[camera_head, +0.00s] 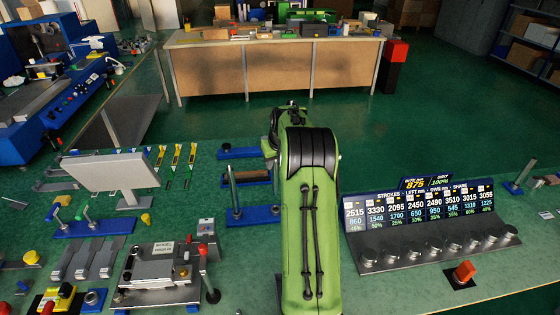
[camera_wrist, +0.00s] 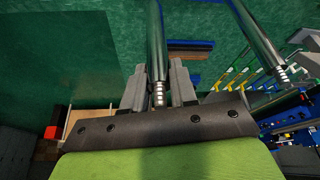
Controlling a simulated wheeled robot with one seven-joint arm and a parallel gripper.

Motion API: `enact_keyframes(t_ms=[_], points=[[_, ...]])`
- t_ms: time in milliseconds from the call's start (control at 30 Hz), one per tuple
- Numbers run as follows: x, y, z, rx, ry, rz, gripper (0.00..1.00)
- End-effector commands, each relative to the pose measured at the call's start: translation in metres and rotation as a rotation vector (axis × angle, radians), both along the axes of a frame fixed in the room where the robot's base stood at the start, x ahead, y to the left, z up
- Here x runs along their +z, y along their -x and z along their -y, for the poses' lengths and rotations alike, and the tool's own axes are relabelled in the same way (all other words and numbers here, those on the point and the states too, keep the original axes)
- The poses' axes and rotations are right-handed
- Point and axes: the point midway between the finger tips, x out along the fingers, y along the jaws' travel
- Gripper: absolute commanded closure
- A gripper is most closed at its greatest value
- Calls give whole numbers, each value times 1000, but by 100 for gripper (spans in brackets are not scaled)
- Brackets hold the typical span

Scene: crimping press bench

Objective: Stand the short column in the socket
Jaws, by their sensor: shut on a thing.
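My gripper (camera_wrist: 159,82) is shut on a shiny metal column (camera_wrist: 156,35) with a ringed lower end between its two grey fingers. I take it for the short column; its far end runs out of the top of the wrist view. A second metal column (camera_wrist: 259,42) with a ringed end leans across the right of that view, apart from the gripper. In the head view my green arm hides the gripper and the held column. A small blue block with a round grey top (camera_head: 93,298) is at the lower left; I cannot tell which fixture is the socket.
A grey sign panel (camera_head: 120,170) and a model press (camera_head: 160,268) are further left. A stroke chart (camera_head: 418,205) with several metal knobs is right.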

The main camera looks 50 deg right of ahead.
Motion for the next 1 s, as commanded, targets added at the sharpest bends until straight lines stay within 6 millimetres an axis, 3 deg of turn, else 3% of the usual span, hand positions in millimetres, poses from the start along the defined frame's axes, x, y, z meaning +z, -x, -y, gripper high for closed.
enact_keyframes(t_ms=[300, 433, 1000], points=[[1, -1, 0, -5, 2, 2, 100], [0, -1, -2, -108, 12, 1, 100], [-56, 1, -1, -129, 11, 0, 100]])
